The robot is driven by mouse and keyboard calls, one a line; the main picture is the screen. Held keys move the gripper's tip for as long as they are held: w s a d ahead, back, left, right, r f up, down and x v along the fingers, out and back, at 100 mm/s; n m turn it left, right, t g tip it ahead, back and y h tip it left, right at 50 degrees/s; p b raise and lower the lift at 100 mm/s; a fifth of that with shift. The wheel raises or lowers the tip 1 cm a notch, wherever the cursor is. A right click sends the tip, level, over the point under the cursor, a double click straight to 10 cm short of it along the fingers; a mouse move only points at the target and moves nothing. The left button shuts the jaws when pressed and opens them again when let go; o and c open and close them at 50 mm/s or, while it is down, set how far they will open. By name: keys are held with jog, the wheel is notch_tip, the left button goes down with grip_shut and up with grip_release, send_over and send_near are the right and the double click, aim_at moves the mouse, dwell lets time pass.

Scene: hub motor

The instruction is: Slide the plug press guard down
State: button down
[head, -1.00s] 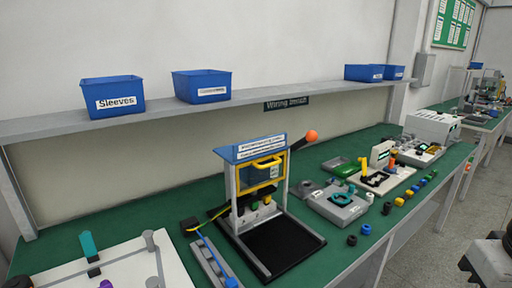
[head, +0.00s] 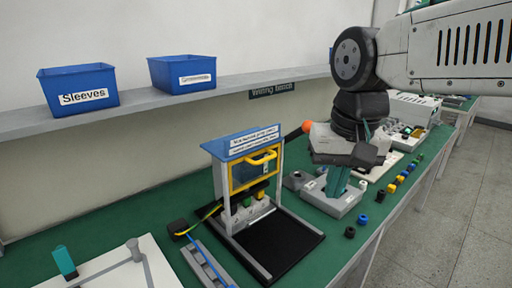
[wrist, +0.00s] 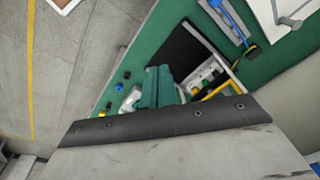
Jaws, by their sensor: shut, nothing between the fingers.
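The plug press (head: 243,145) stands on the green bench, with a blue labelled top, grey posts and a black base plate. Its guard, a yellow-framed panel (head: 252,172) with a yellow handle (head: 263,157), sits high between the posts, and a gap shows below it. A yellow bar of the press also shows in the wrist view (wrist: 220,88). My gripper (head: 338,182) is right of the press, pointing down over the grey fixture, apart from the guard. Its teal fingers (wrist: 158,86) are shut and empty. The wrist housing hides part of the press in the wrist view.
An orange-knobbed lever (head: 307,126) sticks out right of the press, close to my wrist. A grey fixture (head: 322,203) lies below my gripper. A cable (head: 205,217) and a grey rail (head: 206,265) lie left of the press. The black base plate (head: 283,243) is clear in front.

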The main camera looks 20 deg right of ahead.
jog(key=w+r+m, duration=0.4)
jog(key=w+r, duration=0.1)
jog(key=w, duration=0.4)
jog(key=m, duration=0.6)
send_near(266, 158)
jog(key=shift+y, duration=0.3)
jog(key=f, duration=0.6)
jog(key=shift+w+f, duration=0.35)
jog(key=shift+w, duration=0.05)
jog(key=shift+f, duration=0.1)
notch_tip(266, 158, down, 7)
jog(key=shift+f, duration=0.2)
